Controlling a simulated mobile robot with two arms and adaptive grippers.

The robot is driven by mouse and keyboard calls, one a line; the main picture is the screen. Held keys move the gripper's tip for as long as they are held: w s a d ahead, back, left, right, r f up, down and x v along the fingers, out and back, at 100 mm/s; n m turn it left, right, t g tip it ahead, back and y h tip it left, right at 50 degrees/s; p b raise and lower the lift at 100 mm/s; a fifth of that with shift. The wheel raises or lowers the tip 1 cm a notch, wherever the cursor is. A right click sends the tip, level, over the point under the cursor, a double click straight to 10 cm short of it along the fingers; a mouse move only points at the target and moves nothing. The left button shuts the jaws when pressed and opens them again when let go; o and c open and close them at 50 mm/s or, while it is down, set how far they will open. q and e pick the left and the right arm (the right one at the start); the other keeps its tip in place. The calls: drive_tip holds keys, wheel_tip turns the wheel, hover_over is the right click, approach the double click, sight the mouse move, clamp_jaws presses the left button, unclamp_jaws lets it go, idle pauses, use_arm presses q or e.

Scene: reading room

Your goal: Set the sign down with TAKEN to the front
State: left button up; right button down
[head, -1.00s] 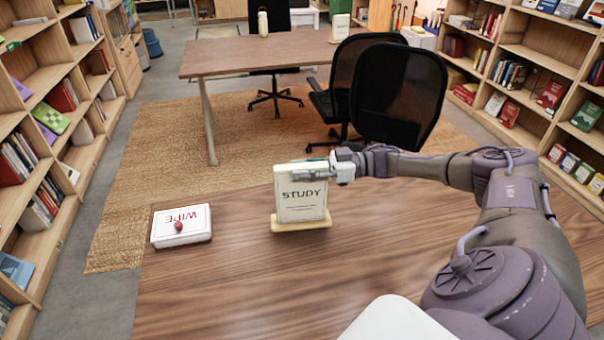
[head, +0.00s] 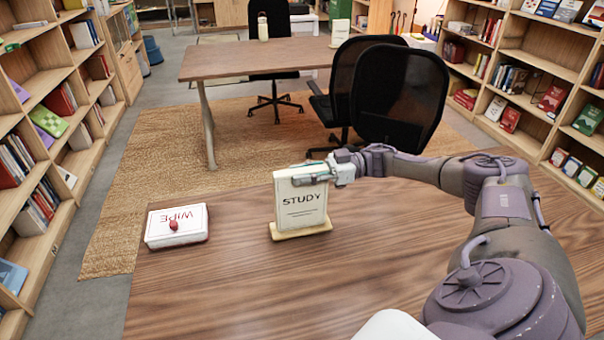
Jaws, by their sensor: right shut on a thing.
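The sign (head: 301,212) is a cream upright panel on a pale wooden base (head: 302,231). It stands near the far edge of the wooden table (head: 330,280), and the face toward me reads STUDY. It looks upright, and its base appears to be on or very close to the tabletop. My right gripper (head: 318,176) reaches in from the right and is shut on the sign's top edge. The sign's other face is hidden from me. My left gripper is not in view.
The table in front of the sign is clear. Black chairs (head: 400,98) and a second table (head: 260,58) stand beyond. Bookshelves (head: 45,110) line both sides.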

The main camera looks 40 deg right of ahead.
drive_tip(key=c, duration=0.8)
unclamp_jaws()
drive_tip(key=shift+c, duration=0.2)
drive_tip(key=v, duration=1.2)
